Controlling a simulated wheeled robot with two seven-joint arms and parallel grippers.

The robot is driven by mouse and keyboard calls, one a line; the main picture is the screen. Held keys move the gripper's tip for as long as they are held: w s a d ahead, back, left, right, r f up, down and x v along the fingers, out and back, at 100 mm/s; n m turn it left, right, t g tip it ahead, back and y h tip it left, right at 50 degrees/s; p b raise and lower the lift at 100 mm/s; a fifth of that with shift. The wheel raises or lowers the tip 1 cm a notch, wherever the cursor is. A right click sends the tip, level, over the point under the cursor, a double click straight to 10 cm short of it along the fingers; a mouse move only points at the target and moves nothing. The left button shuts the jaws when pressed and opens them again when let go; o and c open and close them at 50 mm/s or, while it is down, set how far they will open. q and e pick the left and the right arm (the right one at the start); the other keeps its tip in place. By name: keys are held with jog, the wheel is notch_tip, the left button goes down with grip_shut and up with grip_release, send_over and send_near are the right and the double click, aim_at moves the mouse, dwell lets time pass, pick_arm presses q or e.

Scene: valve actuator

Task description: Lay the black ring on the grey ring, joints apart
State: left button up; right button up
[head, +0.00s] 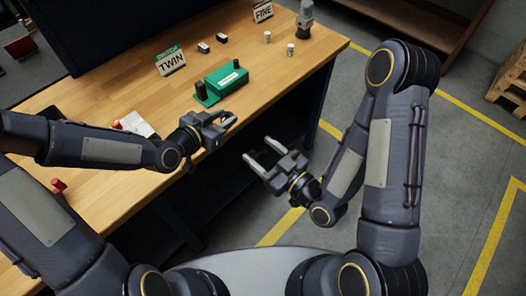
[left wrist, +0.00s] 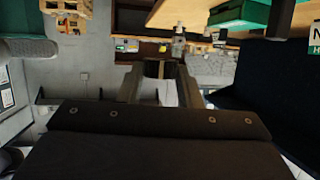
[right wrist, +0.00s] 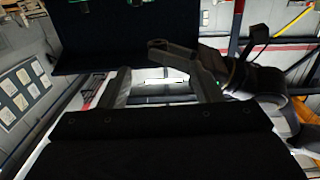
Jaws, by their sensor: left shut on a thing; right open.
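My left gripper (head: 228,119) is over the front edge of the workbench. In the left wrist view its fingers (left wrist: 158,72) are shut on a small dark piece (left wrist: 153,69) with a tan band in its middle. It looks like the black ring, but its joint cannot be made out. My right gripper (head: 259,151) is open and empty, lower, off the bench's front edge and to the right of the left one. Its spread fingers show in the right wrist view (right wrist: 163,88). I cannot make out the grey ring in any view.
On the wooden bench (head: 110,80) a green block (head: 226,80) with dark cylinders stands behind my left gripper. A TWIN card (head: 170,61), a FINE card (head: 263,12), several small cylinders and a grey device (head: 305,22) stand farther back. A white item (head: 136,123) lies left.

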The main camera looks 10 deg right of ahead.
jog(key=x, duration=1.2)
jog(key=shift+r, duration=0.15)
